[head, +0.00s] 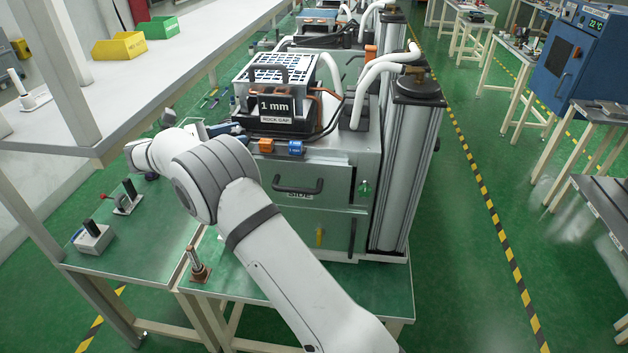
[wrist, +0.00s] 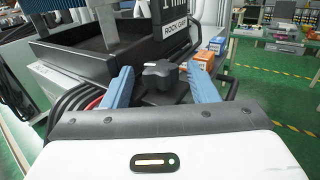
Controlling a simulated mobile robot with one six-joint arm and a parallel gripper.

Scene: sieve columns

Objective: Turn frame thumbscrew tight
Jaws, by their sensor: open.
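The black thumbscrew (wrist: 160,74) has a lobed knob and sits at the front of the dark sieve frame, below the ROCK GAP label (wrist: 174,27) in the wrist view. My gripper (wrist: 163,88) is open, with one blue finger on each side of the knob. Gaps show between the knob and both fingers, so it is not gripped. In the head view my gripper's blue fingers (head: 228,130) are at the left side of the sieve unit, which carries a 1 mm label (head: 275,108). I cannot make out the thumbscrew there.
An orange block (head: 265,146) and a blue block (head: 296,147) lie at the cabinet's front top edge. Black cables run beside the frame. A grey cabinet (head: 330,225) stands below, with a tall column (head: 400,170) on its right. A white shelf (head: 100,100) is at the left.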

